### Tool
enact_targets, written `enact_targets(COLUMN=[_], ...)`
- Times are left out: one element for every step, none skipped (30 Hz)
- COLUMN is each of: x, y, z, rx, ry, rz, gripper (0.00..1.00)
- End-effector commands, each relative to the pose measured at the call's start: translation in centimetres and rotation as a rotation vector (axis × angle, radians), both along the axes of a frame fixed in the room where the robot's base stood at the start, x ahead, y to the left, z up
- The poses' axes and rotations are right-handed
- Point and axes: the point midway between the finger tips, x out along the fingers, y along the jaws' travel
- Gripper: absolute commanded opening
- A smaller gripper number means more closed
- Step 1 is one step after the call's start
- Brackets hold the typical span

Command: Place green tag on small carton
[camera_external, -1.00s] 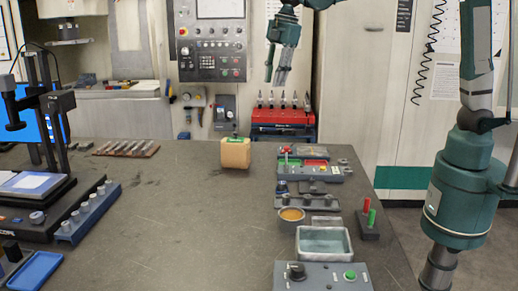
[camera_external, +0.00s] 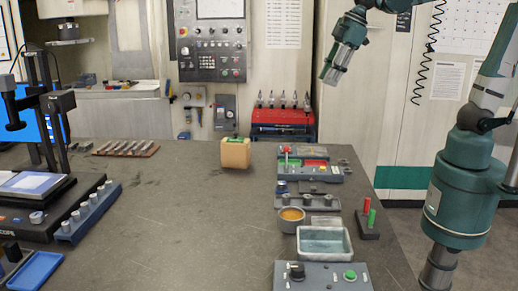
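The small carton (camera_external: 236,155) is a tan box standing upright on the grey bench, near its far edge. The green tag (camera_external: 235,140) lies on top of the carton, with a small dark mark on it. My gripper (camera_external: 329,76) is high up to the right of the carton, well apart from it, in front of the cabinet. No object shows in it. Its fingers are too small and angled to tell whether they are open or shut.
A microscope stand (camera_external: 62,150) stands at left. The bench middle (camera_external: 190,210) is clear.

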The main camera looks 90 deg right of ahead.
Motion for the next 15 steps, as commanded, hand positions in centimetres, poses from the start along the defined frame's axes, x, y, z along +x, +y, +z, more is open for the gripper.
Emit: enact_targets(x=[-1.2, -1.7, -2.5, -3.0, -3.6, -4.3, -4.9, -5.5, -6.2, -6.7, -7.3, -8.0, -8.5, -9.1, -9.8], y=[0.1, 0.2, 0.3, 0.4, 0.4, 0.5, 0.6, 0.6, 0.7, 0.8, 0.8, 0.9, 0.9, 1.0, 1.1], z=[-0.2, -0.3, -0.5, -0.7, -0.8, -1.0, -1.2, -1.4, -1.7, -1.9, -2.1, -2.4, -2.6, -2.9, -3.2], rx=[0.008, 0.013, 0.02, 0.025, 0.031, 0.038, 0.045, 0.05, 0.058, 0.065, 0.071, 0.079, 0.085, 0.092, 0.101], ry=[-0.01, -0.018, -0.026, -0.032, -0.038, -0.047, -0.055, -0.06, -0.068, -0.076, -0.082, -0.09, -0.096, -0.102, -0.111], rz=[-0.017, -0.028, -0.044, -0.055, -0.068, -0.082, -0.094, -0.106, -0.121, -0.132, -0.144, -0.159, -0.17, -0.182, -0.197], gripper=[0.27, 0.27, 0.27, 0.27, 0.27, 0.27, 0.27, 0.27, 0.27, 0.27, 0.27, 0.27, 0.27, 0.27, 0.27])
